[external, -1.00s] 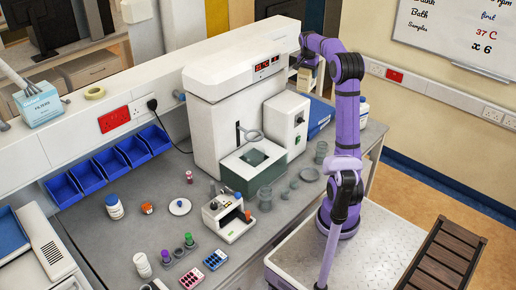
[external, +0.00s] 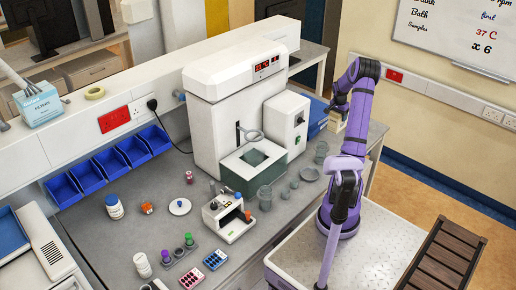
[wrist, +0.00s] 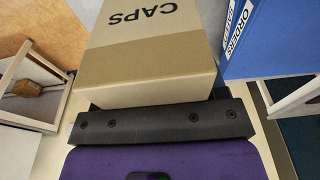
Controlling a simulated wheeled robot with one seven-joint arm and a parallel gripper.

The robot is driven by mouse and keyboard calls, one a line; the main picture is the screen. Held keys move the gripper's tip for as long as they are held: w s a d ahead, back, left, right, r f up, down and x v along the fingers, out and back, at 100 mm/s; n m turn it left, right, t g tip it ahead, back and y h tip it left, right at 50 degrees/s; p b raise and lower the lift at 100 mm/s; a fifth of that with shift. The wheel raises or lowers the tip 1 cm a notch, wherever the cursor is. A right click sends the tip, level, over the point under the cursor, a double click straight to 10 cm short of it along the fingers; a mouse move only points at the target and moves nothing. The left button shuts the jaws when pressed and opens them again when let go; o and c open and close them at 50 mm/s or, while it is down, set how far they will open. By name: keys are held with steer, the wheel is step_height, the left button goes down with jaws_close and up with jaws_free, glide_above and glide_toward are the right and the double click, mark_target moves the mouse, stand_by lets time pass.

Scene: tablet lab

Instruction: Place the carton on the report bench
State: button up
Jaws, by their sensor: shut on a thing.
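A tan carton (wrist: 150,50) with a lighter top band marked CAPS fills the upper middle of the wrist view. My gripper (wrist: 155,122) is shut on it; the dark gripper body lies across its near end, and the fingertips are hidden. In the external view my gripper (external: 340,104) is at the far right end of the grey bench (external: 130,190), with a small pale part of the carton (external: 336,122) showing below it, beside a blue binder (external: 316,122). I cannot tell whether the carton touches a surface. No bench is visibly labelled as the report bench.
The blue binder marked ORDERS (wrist: 270,40) stands close right of the carton in the wrist view. A white analyser (external: 220,130) and glassware (external: 310,175) crowd the bench left of my arm. A pale frame (wrist: 35,85) shows at the wrist view's left.

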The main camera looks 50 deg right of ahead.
step_height(320, 180, down, 10)
steer(key=shift+s+f, duration=0.1)
stand_by(0.4)
steer(key=shift+f, duration=0.1)
steer(key=o, duration=1)
steer(key=shift+c, duration=0.2)
steer(key=r, duration=0.4)
steer(key=a+r, duration=0.1)
steer(key=r, duration=0.7)
steer(key=shift+a, duration=0.35)
